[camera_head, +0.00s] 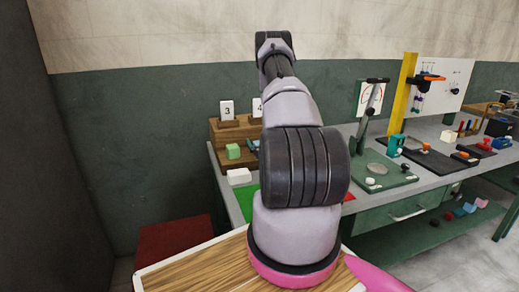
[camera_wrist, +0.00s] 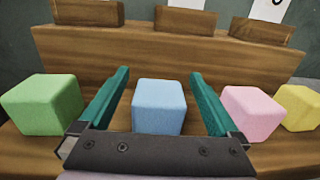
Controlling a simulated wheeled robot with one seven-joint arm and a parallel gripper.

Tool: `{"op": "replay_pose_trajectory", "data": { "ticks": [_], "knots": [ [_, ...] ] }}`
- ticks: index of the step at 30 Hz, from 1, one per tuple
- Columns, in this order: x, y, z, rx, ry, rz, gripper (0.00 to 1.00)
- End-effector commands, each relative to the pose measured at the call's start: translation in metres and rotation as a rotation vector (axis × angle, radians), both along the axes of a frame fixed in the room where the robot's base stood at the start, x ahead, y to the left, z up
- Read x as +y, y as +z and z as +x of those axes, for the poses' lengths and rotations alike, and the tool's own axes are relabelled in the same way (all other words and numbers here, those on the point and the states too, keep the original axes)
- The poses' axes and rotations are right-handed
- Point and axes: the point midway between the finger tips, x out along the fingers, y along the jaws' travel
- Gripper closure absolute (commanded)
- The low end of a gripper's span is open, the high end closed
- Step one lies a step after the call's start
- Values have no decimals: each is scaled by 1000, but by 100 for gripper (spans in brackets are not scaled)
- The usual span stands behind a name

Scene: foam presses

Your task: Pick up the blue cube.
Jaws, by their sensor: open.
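The blue cube (camera_wrist: 158,106) sits on a wooden shelf in the wrist view, in a row between a green cube (camera_wrist: 42,104) and a pink cube (camera_wrist: 252,112). My gripper (camera_wrist: 162,80) is open, with one teal finger on each side of the blue cube. A gap shows between each finger and the cube, and the gripper's dark body hides the cube's lower edge. In the head view my arm covers most of the row; the green cube (camera_head: 233,151) shows at its left end.
A yellow cube (camera_wrist: 300,107) stands right of the pink one. A wooden step (camera_wrist: 170,55) rises behind the row, with card holders on top. In the head view a white block (camera_head: 239,176) lies in front of the shelf, and a green press (camera_head: 380,170) stands to the right.

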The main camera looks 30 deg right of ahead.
Motion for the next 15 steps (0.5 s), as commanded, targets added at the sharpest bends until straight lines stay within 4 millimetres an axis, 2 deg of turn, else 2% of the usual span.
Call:
{"op": "replay_pose_trajectory", "data": {
  "ticks": [3,9,11,15],
  "knots": [
    [-3,0,8,0,0,1,3],
    [-3,0,8,1,0,1,3],
    [-3,0,8,1,0,1,22],
    [-2,0,8,1,0,1,75]
  ]
}}
